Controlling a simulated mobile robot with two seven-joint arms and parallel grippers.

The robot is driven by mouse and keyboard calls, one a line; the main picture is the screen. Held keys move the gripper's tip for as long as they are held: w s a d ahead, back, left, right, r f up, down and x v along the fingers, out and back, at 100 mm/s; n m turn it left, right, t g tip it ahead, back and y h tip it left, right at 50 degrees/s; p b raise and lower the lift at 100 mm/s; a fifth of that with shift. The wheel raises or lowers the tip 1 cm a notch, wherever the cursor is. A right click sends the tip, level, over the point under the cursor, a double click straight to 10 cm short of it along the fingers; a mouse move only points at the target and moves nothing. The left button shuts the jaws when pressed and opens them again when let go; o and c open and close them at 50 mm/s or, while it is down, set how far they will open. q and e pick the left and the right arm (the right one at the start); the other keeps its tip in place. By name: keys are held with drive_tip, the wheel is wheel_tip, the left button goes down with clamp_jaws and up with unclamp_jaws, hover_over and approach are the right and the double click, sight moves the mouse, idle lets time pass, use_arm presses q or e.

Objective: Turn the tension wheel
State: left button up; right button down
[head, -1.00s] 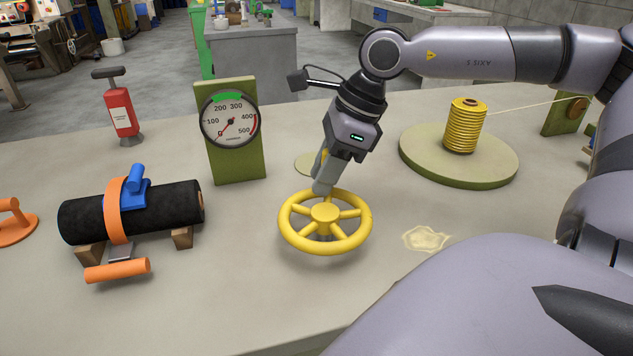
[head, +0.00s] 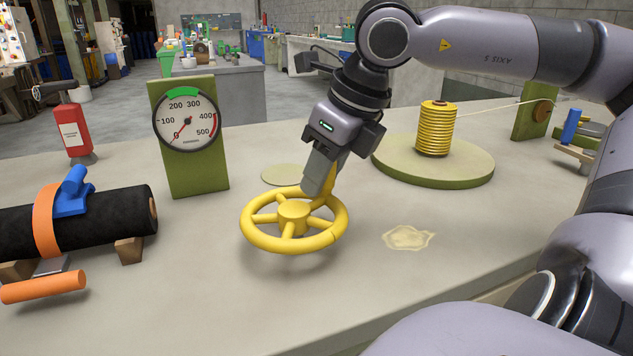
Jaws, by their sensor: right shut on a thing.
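The yellow tension wheel (head: 293,217) stands level on its hub above the bench, at the middle of the head view. My right gripper (head: 318,188) comes down from above and is shut on the wheel at its far side, right of the hub. The fingers hide part of the wheel there. A round gauge (head: 186,121) on a green board stands behind and left of the wheel. Its red needle points low, near 0. My left gripper is not in view.
A black felt roll (head: 95,222) with an orange strap lies at left, with a red bottle (head: 72,130) behind it. A yellow spool (head: 436,128) stands on a green disc (head: 470,168), with a thread running right. The bench around the yellowish patch (head: 408,238) is clear.

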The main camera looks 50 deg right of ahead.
drive_tip(key=shift+s+m, duration=0.15)
drive_tip(key=shift+m, duration=0.25)
drive_tip(key=c, duration=0.9)
unclamp_jaws()
drive_tip(key=p+v, duration=0.1)
drive_tip(key=v, duration=0.6)
drive_tip(key=shift+r, duration=0.2)
drive_tip(key=shift+a, duration=0.1)
